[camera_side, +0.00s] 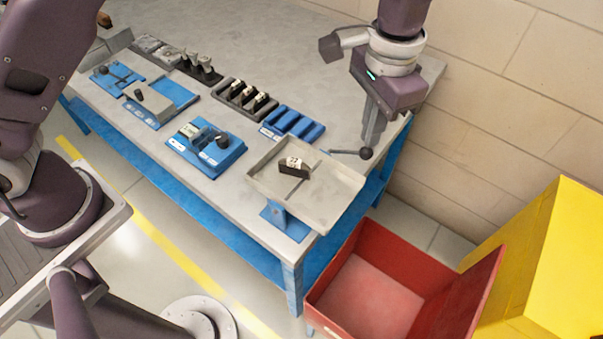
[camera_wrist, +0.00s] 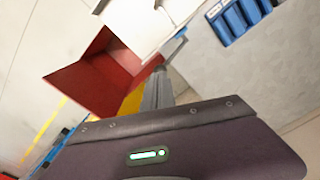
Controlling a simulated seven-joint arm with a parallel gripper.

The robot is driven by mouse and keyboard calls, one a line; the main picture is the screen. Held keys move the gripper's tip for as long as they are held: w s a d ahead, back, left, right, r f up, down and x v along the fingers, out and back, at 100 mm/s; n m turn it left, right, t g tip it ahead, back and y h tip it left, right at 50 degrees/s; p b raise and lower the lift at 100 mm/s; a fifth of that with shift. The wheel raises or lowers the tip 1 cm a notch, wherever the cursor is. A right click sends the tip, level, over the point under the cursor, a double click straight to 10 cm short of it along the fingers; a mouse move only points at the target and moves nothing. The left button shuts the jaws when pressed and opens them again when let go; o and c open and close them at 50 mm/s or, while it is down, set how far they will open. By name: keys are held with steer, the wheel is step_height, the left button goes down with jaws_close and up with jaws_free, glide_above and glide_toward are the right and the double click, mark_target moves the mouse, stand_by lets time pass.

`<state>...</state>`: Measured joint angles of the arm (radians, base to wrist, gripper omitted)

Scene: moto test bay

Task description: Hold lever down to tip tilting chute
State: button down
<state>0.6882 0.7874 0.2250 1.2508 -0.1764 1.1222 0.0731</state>
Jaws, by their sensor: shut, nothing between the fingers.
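The tilting chute (camera_side: 335,190) is a pale shallow tray on a blue stand at the table's front right corner. A dark block with a white numbered label (camera_side: 293,168) sits in it. The lever (camera_side: 345,152) is a thin rod with a dark ball knob (camera_side: 366,153), sticking out from the chute's back edge. My gripper (camera_side: 368,143) is shut and empty, fingers pointing down at the knob; I cannot tell if they touch. In the wrist view my fingers (camera_wrist: 158,90) hide the knob, and part of the chute (camera_wrist: 135,20) shows beyond.
An open red bin (camera_side: 375,285) stands on the floor below the chute's front right side, beside a yellow box (camera_side: 550,260). A blue slotted holder (camera_side: 292,123), a black holder with parts (camera_side: 245,97) and a blue fixture (camera_side: 205,148) stand left of the chute.

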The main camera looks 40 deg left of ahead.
steer(key=shift+f, duration=0.1)
steer(key=shift+f, duration=0.5)
steer(key=shift+f, duration=0.1)
stand_by(0.3)
